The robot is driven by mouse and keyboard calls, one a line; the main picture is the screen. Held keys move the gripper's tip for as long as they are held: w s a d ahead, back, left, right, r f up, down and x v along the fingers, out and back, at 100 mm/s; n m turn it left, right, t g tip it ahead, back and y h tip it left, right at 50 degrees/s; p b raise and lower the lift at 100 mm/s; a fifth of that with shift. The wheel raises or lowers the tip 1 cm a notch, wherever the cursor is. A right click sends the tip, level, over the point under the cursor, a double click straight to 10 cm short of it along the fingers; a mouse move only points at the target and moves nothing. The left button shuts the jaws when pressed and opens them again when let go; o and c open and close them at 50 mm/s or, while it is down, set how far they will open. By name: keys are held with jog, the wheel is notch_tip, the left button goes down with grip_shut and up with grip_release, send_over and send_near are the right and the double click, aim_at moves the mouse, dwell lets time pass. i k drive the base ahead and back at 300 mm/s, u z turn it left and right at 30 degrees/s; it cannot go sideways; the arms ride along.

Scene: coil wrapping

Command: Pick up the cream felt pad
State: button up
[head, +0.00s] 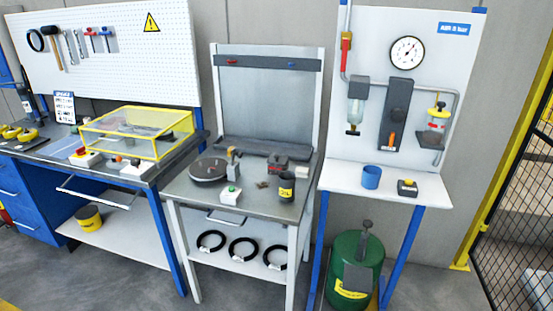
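I cannot make out a cream felt pad in the head view. The middle workbench (196,198) carries a round dark turntable (209,169), a white box with a green button (231,195) and a dark cup with a yellow label (287,186). A small flat brownish piece (262,184) lies left of the cup, too small to identify. My gripper is not in view.
A left bench holds a yellow-framed clear guard (135,130). The right white table (385,190) holds a blue cup (371,177) and a dark box (407,187). Black coils (243,250) lie on the lower shelf. A green drum (356,268) stands beneath the right table.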

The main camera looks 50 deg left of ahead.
aim_at(303, 172)
jog(key=k, duration=0.25)
jog(key=u, duration=1.95)
jog(key=i, duration=0.2)
jog(key=z, duration=0.15)
